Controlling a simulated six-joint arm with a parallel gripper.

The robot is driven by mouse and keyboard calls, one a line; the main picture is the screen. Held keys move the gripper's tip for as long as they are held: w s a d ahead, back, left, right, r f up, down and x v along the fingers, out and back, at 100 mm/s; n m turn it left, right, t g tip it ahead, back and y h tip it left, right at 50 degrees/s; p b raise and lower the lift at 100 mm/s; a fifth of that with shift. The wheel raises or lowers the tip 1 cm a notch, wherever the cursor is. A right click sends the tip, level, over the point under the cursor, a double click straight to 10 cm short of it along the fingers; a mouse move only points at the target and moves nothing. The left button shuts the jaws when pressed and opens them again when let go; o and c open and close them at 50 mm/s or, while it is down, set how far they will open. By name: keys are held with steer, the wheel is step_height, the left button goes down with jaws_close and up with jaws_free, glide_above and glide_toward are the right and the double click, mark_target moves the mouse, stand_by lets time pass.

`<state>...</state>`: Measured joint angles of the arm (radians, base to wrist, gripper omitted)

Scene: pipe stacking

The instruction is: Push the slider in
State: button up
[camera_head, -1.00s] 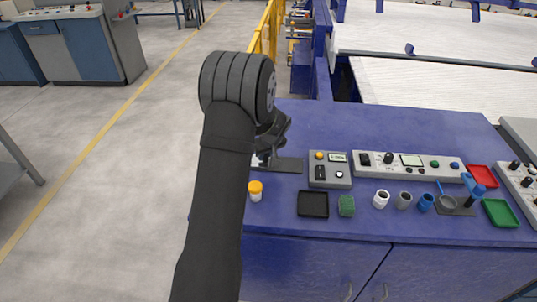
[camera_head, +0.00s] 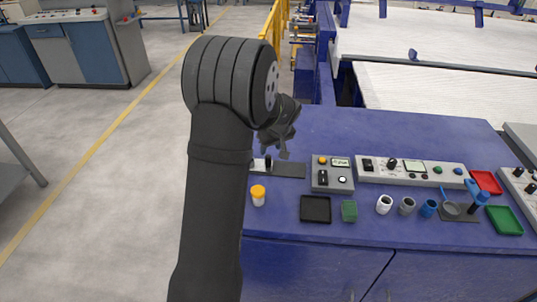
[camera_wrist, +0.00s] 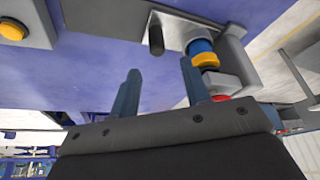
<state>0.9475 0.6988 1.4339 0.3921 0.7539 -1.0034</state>
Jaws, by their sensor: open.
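The slider is likely the small fixture with a dark knob (camera_head: 268,161) on a light and dark plate (camera_head: 292,170), at the left of the blue table, beside my arm. In the wrist view a black peg (camera_wrist: 156,41) stands on a light metal plate (camera_wrist: 180,30), ahead of my fingers. My gripper (camera_head: 284,153) is above the plate, to the right of the knob. In the wrist view its two fingers (camera_wrist: 158,66) are apart with nothing between them. The peg appears just beyond the gap, not touching either finger.
A grey control box (camera_head: 332,174) stands right of the plate. A yellow-capped bottle (camera_head: 258,195) is in front of it. A blue and yellow cylinder (camera_wrist: 203,52) is near the right finger.

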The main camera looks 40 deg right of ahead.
mark_target(267, 156)
steer(key=v, duration=0.8)
steer(key=shift+r, duration=0.3)
steer(key=shift+a, duration=0.1)
steer(key=x, duration=1.7)
steer(key=shift+s+f, duration=0.1)
steer(key=shift+f, duration=0.15)
steer(key=o, duration=1.1)
steer(key=shift+o, duration=0.8)
steer(key=shift+r, duration=0.1)
steer(key=a+r+n+g+h, duration=0.2)
steer(key=a+r+n, duration=0.45)
steer(key=r, duration=0.75)
steer(key=a+r+n+g+h, duration=0.15)
steer(key=a+r+n, duration=0.25)
steer(key=a+r, duration=0.75)
steer(key=d+f, duration=0.6)
steer(key=shift+w+d+f, duration=0.25)
steer(key=shift+f, duration=0.05)
